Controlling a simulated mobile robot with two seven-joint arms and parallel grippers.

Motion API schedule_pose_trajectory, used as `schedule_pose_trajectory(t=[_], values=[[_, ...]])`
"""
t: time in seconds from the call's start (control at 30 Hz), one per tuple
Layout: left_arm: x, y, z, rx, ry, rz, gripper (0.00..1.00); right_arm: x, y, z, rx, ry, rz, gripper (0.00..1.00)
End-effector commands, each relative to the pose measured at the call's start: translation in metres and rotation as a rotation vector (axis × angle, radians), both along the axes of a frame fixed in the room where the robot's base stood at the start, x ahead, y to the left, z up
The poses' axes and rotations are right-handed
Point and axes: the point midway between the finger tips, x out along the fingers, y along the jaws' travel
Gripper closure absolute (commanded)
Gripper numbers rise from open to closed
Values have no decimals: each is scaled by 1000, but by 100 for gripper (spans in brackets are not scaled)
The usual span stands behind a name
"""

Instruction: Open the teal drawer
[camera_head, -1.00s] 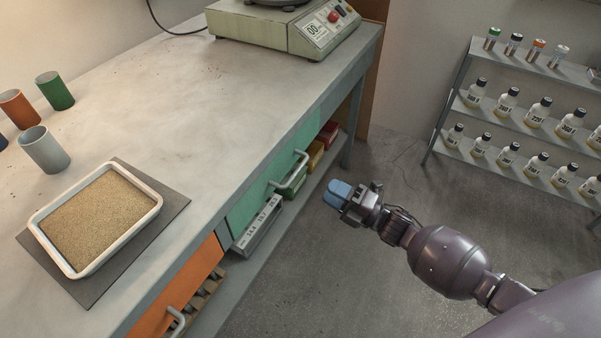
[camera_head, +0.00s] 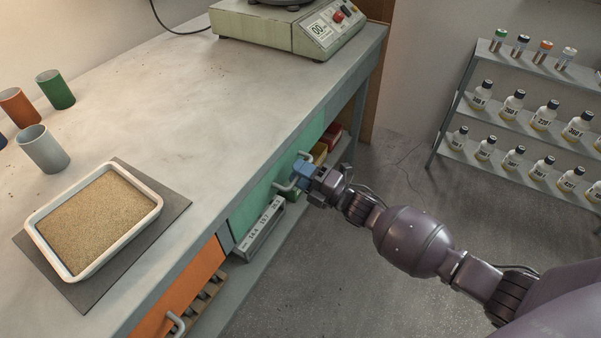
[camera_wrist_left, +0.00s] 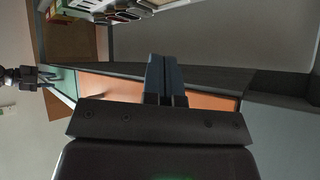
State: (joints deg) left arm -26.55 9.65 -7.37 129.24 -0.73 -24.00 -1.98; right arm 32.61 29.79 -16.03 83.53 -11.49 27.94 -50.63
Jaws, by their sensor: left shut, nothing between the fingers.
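The teal drawer (camera_head: 262,195) is set in the front of the bench and looks closed. Its pale bar handle (camera_head: 284,186) stands out from the drawer front. In the left wrist view, my left gripper (camera_wrist_left: 165,78) is shut and empty, in front of the orange drawer (camera_wrist_left: 112,88). The teal drawer (camera_wrist_left: 62,82) shows there at the left, with my right gripper near it.
The orange drawer (camera_head: 182,290) is left of the teal one. Below are a shelf with a grey box (camera_head: 262,232) and coloured bins. On the bench stand a sand tray (camera_head: 150,222), several cups and a scale (camera_head: 280,30). A bottle rack (camera_head: 465,100) stands at right; the floor between is clear.

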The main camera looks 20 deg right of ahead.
Motion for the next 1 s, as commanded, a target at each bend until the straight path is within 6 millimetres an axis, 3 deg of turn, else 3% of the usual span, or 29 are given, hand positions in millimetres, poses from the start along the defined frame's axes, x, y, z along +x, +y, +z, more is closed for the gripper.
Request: schedule_pose_trajectory(t=[0.13, 0.37, 0.77, 1.0], values=[[0, 0, 0, 0, 1, 0, 100, 0, 0, 0, 0, 0, 0, 67], [-4, 1, -4, 2, 13, 2, 100, 0, 0, 0, 0, 0, 0, 100], [-10, 3, -5, 3, 24, 7, 100, -5, -4, 0, 0, 1, -1, 100], [-4, 3, 4, -10, 6, 16, 100, -31, -25, 2, -3, -1, -3, 100]])
